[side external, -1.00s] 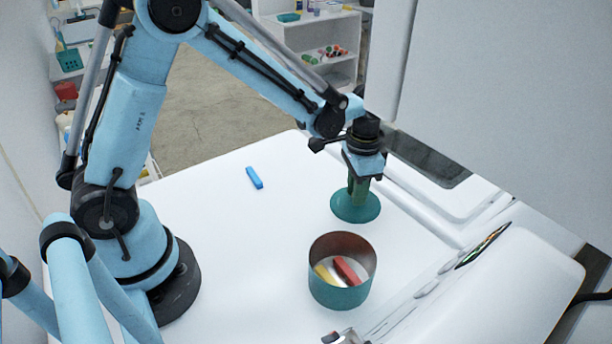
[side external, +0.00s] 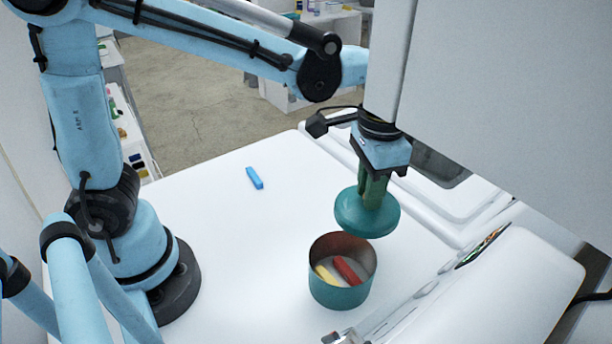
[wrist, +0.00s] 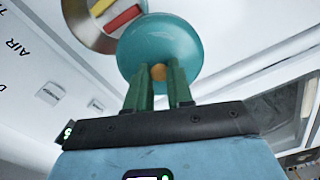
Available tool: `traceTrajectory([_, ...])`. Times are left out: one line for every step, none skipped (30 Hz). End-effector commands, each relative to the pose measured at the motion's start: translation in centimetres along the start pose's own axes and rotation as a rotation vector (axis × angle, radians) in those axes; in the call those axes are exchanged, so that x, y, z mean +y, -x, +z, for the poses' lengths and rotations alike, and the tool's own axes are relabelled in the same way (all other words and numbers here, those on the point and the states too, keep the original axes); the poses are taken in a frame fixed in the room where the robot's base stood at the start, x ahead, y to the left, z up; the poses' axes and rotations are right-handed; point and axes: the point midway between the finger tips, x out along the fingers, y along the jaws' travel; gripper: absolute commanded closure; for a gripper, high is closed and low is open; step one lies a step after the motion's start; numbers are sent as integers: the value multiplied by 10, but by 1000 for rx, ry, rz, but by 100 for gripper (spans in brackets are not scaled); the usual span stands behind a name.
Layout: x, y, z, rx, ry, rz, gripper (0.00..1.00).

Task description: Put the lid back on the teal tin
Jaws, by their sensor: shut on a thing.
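The teal tin (side external: 341,295) stands open and upright on the white surface, with a yellow block (side external: 325,274) and a red block (side external: 346,270) inside. My gripper (side external: 372,192) is shut on the teal lid (side external: 352,218) and holds it raised, a little behind and above the tin. In the wrist view the round lid (wrist: 160,45) hangs beyond the green fingers (wrist: 159,85), which close around its small orange knob (wrist: 158,72). The tin (wrist: 78,28) shows past the lid at upper left, partly hidden by it.
A blue block (side external: 254,178) lies on the white surface (side external: 230,240) to the left, with free room around it. A raised white panel with buttons (side external: 420,292) is right of the tin. A large white cabinet-like body (side external: 500,100) stands close right of my arm.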

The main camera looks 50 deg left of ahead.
Motion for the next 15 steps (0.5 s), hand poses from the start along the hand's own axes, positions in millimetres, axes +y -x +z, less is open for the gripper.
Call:
traceTrajectory([5,3,2,0,9,0,100])
traceTrajectory([7,5,4,0,20,0,100])
traceTrajectory([12,7,7,0,41,0,100])
traceTrajectory([15,9,9,0,62,0,100])
traceTrajectory([18,12,12,0,88,0,100])
traceTrajectory([24,14,17,0,126,0,100])
traceTrajectory([27,17,20,0,157,0,100])
traceTrajectory([31,19,24,0,189,0,100])
traceTrajectory([36,22,29,0,232,0,100])
traceTrajectory([40,24,32,0,265,0,100])
traceTrajectory([43,26,36,0,296,0,100])
traceTrajectory([47,29,41,0,337,0,100])
traceTrajectory([50,30,44,0,364,0,100])
traceTrajectory([52,32,47,0,390,0,100])
traceTrajectory([55,33,51,0,422,0,100])
